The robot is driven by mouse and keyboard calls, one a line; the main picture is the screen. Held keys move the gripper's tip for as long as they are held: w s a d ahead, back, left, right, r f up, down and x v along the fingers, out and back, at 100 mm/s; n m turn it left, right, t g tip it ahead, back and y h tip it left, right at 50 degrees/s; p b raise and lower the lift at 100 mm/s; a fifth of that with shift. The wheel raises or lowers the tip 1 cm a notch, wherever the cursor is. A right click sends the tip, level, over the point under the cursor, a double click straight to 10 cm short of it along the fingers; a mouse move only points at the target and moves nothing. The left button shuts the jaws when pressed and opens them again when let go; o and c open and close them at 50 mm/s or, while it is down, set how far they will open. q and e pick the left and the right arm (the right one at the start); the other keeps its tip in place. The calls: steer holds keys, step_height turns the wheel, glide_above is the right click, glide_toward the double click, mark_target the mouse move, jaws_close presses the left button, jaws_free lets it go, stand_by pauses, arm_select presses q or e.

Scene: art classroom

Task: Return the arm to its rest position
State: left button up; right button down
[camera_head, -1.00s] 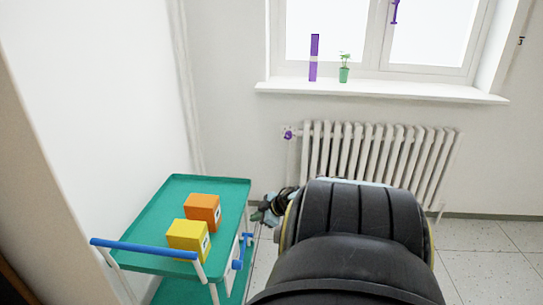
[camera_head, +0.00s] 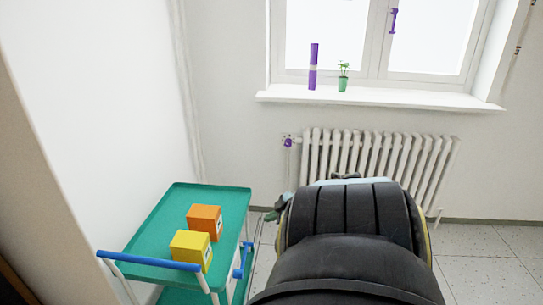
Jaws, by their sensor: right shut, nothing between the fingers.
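My right arm (camera_head: 345,215), with thick dark links, fills the lower middle of the head view. My right gripper (camera_head: 272,215) is mostly hidden behind this arm. Only a small grey-green part shows at the arm's left side, just right of the trolley, and it is shut with nothing in it. My left gripper is not in view.
A green trolley (camera_head: 160,235) with a blue handle (camera_head: 150,260) stands at the lower left. An orange box (camera_head: 204,221) and a yellow box (camera_head: 190,249) sit on its top. A white radiator (camera_head: 375,155) is under the window sill (camera_head: 380,97). Tiled floor (camera_head: 490,275) is clear at right.

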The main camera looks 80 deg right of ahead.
stand_by(0.6)
steer(key=s+a+f+g+p, duration=0.1)
steer(key=s+a+f+p, duration=0.2)
steer(key=a+f, duration=0.3)
steer(key=s+a+f+m+g+p, duration=0.1)
steer(key=s+a+f+p, duration=0.2)
steer(key=a, duration=0.5)
steer(key=s+a+f+g+p, duration=0.1)
steer(key=s+a+f+p, duration=0.25)
steer(key=a+f, duration=0.2)
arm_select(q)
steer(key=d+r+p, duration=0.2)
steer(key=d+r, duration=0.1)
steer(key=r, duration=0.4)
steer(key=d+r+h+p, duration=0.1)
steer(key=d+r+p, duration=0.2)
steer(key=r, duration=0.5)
arm_select(e)
steer(key=s+a+f+g, duration=0.1)
steer(key=s+a, duration=0.4)
steer(key=a, duration=1)
steer(key=s+a+f+g+y, duration=0.1)
steer(key=s+a+g, duration=0.3)
steer(key=a, duration=1.2)
steer(key=shift+s+a+y, duration=0.3)
steer(key=shift+s, duration=0.15)
